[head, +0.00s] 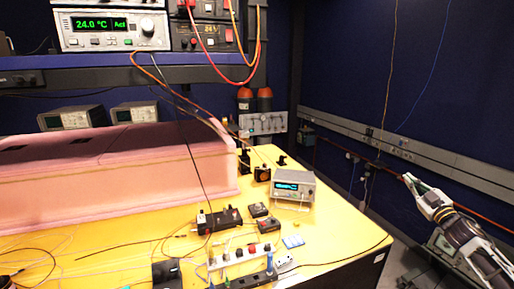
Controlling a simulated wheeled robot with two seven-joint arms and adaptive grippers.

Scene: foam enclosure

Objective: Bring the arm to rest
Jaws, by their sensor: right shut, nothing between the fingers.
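My right gripper (420,190) shows at the right of the head view, at the end of my dark right arm. Its fingers are closed together with nothing between them. It hangs in the air to the right of the yellow table (345,232), apart from the table and from everything on it. My left gripper is not in this view.
A pink foam enclosure (100,190) stands on the table's left side. A small display instrument (293,186), dark boxes (218,220) and a power strip (240,262) lie on the table. Loose cables cross it. A rail (400,150) runs along the blue wall.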

